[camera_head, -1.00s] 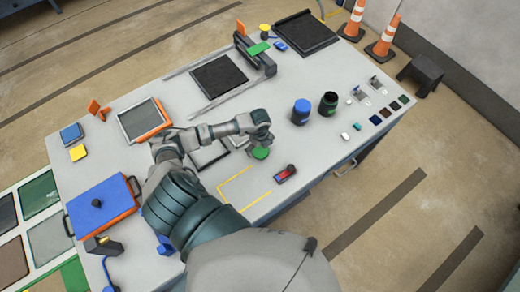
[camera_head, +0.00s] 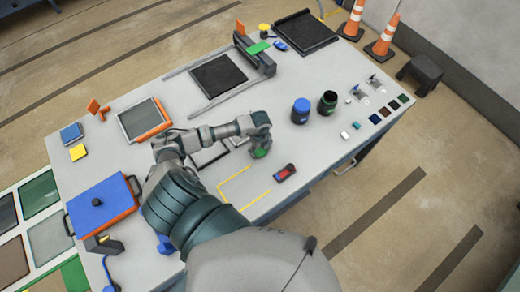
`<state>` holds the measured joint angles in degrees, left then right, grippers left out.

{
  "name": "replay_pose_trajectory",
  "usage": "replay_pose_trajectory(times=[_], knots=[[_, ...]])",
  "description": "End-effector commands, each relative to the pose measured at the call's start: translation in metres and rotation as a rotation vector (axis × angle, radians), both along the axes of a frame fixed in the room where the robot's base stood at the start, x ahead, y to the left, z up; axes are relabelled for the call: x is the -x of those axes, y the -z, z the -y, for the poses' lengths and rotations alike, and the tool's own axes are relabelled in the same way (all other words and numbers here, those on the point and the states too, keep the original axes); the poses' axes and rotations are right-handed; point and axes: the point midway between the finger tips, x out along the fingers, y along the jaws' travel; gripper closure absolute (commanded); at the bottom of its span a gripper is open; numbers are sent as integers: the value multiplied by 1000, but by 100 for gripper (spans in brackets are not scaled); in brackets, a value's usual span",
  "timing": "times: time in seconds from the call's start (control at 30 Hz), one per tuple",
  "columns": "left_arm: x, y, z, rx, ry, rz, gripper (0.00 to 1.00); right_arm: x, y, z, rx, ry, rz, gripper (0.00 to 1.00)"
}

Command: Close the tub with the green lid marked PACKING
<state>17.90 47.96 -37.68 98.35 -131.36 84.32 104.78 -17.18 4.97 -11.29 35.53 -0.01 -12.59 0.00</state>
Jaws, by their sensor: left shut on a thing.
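My right gripper is not in view.
A red and black device (camera_head: 285,172) lies near the front edge. Small blocks (camera_head: 350,131) and colour swatches (camera_head: 390,110) lie right of the tubs. A dark frame (camera_head: 210,155) lies left of the gripper. The table between lid and tubs is clear.

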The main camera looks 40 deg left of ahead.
Motion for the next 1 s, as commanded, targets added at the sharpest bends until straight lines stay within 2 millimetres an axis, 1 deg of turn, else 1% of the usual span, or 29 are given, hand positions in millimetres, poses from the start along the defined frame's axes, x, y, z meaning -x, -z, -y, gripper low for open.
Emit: replay_pose_trajectory(times=[0.07, 0.17, 0.27, 0.5, 0.6, 0.77, 1.0], knots=[[1, 1, -1, -5, -2, -4, 37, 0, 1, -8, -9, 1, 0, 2], [1, -6, -2, -5, -1, -3, 37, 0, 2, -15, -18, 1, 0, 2], [0, -23, -1, -5, 1, -1, 37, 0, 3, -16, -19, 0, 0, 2], [0, -72, 0, -6, 0, 2, 37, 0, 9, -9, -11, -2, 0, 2], [0, -87, 0, -4, 0, 1, 37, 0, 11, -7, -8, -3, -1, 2], [1, -98, -1, -4, -1, -2, 37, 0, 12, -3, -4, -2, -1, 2], [1, -100, -1, -3, -1, -2, 37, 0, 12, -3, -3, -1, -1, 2]])
